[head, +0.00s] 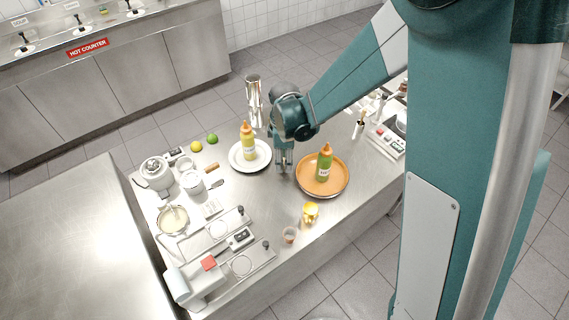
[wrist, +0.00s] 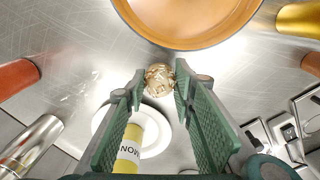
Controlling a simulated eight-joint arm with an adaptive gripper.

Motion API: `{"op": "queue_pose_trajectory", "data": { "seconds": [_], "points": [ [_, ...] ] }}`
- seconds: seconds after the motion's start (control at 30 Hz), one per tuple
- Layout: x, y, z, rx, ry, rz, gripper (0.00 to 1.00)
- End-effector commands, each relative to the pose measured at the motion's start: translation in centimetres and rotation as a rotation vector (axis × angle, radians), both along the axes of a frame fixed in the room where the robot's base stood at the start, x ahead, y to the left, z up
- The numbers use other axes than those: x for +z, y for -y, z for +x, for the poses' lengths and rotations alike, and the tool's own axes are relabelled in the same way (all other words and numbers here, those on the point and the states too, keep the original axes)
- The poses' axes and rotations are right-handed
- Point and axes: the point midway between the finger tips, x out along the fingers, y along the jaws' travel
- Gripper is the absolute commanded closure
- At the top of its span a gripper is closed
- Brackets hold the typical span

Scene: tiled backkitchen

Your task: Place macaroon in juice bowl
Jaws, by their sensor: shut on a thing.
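A round, flaky brown-and-white ball, which looks like the macaroon (wrist: 158,79), sits between the fingertips of my gripper (wrist: 157,85); my gripper is shut on it. In the head view my gripper (head: 284,165) hangs between two dishes, and the macaroon is too small to make out. A wide orange-brown dish (head: 335,191) with a green bottle (head: 324,165) is to its right, and fills the top of the wrist view (wrist: 185,39). A white plate (head: 238,163) with a yellow bottle (head: 249,143) is to its left. I cannot tell which dish is the juice bowl.
A metal shaker (head: 254,95) stands behind the white plate. A yellow cup (head: 310,212) and a small cup (head: 290,236) stand near the front edge. Bare steel lies around my gripper.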

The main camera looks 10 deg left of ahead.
Motion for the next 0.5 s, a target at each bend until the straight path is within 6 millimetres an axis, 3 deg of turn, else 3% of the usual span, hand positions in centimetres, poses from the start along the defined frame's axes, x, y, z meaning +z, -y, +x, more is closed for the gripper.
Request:
{"op": "queue_pose_trajectory", "data": {
  "seconds": [0.5],
  "points": [
    [6.3,0.0,0.0,0.0,0.0,0.0,0.84]
  ]
}}
